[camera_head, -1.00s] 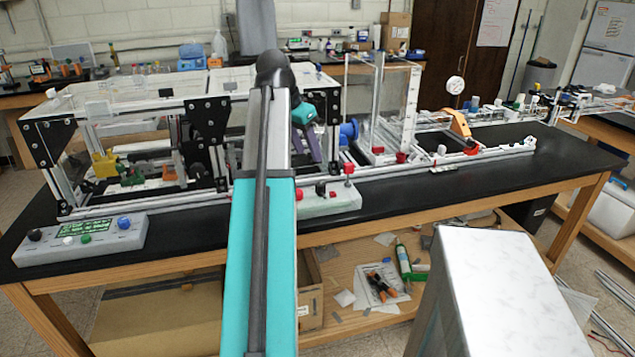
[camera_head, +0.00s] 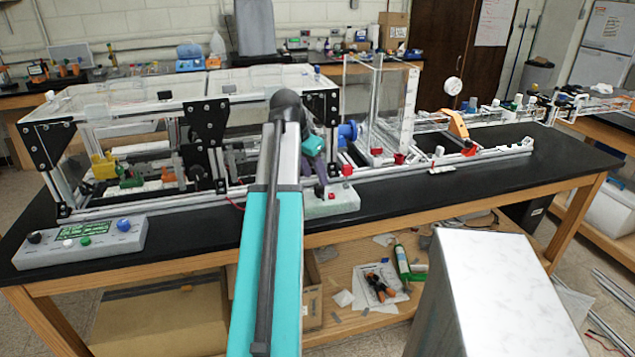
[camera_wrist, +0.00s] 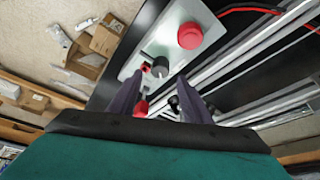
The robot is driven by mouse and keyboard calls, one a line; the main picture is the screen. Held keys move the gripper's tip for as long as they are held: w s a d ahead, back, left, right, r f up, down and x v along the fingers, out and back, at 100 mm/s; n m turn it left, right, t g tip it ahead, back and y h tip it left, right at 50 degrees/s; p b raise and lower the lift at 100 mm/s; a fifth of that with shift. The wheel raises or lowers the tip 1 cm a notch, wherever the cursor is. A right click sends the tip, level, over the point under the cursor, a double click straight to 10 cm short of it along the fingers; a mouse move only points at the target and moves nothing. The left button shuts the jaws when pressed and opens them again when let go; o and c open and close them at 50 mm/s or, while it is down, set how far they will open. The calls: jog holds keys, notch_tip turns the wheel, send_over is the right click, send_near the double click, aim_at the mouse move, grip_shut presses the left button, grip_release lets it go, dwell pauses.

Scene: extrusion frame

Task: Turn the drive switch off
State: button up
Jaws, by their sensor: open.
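A light grey control box (camera_head: 345,205) sits at the front of the black bench; I cannot read which of its controls is the drive switch. In the wrist view, the box (camera_wrist: 141,59) carries a large red button (camera_wrist: 190,36), a black knob (camera_wrist: 160,66) and a red control (camera_wrist: 142,107). My gripper (camera_wrist: 158,78) is open, pointing at the box, with the black knob in line between its fingertips; contact cannot be told. In the head view, my gripper (camera_head: 321,182) is over the box's left part and hides some controls.
A second grey control box (camera_head: 82,240) with black, white, green and blue knobs stands at the bench's left. The extrusion frame (camera_head: 135,207) runs close behind the boxes. Red wires (camera_wrist: 250,10) lie near the large button. The bench front between the boxes looks clear.

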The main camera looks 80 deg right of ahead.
aim_at(319, 186)
jog(key=shift+x, duration=2.25)
jog(key=c, duration=1)
